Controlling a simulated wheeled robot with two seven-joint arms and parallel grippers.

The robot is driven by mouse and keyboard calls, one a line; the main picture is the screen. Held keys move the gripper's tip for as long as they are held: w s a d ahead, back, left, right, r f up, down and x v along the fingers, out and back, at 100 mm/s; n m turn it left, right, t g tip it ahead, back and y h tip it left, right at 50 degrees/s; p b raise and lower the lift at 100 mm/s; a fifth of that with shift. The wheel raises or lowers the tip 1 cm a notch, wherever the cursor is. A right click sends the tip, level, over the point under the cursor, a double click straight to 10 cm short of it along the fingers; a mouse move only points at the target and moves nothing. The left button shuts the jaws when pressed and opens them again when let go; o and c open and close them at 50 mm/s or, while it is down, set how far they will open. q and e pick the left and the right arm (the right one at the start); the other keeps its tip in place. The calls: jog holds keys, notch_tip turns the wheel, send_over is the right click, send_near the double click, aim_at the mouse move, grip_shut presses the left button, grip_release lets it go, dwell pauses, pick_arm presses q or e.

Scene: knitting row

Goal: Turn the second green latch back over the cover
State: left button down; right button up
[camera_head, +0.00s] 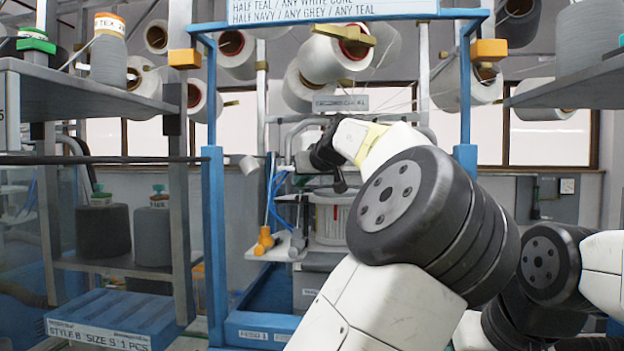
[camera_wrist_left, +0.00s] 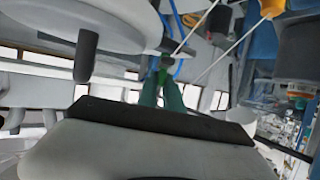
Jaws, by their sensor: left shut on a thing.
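My left gripper (camera_head: 326,155) is in the middle of the head view, in front of the machine, largely hidden by its own wrist and arm. In the left wrist view its two dark green fingers (camera_wrist_left: 162,90) reach up from the grey gripper body and are shut on a small green piece (camera_wrist_left: 162,75), which looks like a green latch. I cannot tell which latch it is. A pale rounded part with a dark peg (camera_wrist_left: 85,50) is beside it at upper left; I cannot tell whether it is the cover. My right gripper is out of view.
The blue machine frame (camera_head: 216,230) stands on both sides of my arm. A white ribbed drum (camera_head: 332,222) and an orange knob (camera_head: 264,240) are behind it. Yarn cones (camera_head: 330,55) hang above.

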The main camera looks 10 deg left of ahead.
pick_arm(q)
jog(key=shift+w+d+n+g+y, duration=0.15)
jog(key=shift+n+g+y, duration=1)
jog(key=shift+n, duration=0.25)
jog(key=shift+w+d+n+g+y, duration=0.1)
jog(key=shift+d+n+g+y, duration=0.05)
jog(key=shift+n+g+y, duration=1.1)
jog(key=shift+n, duration=0.35)
jog(key=c, duration=1.5)
grip_release()
jog(key=shift+v, duration=3.9)
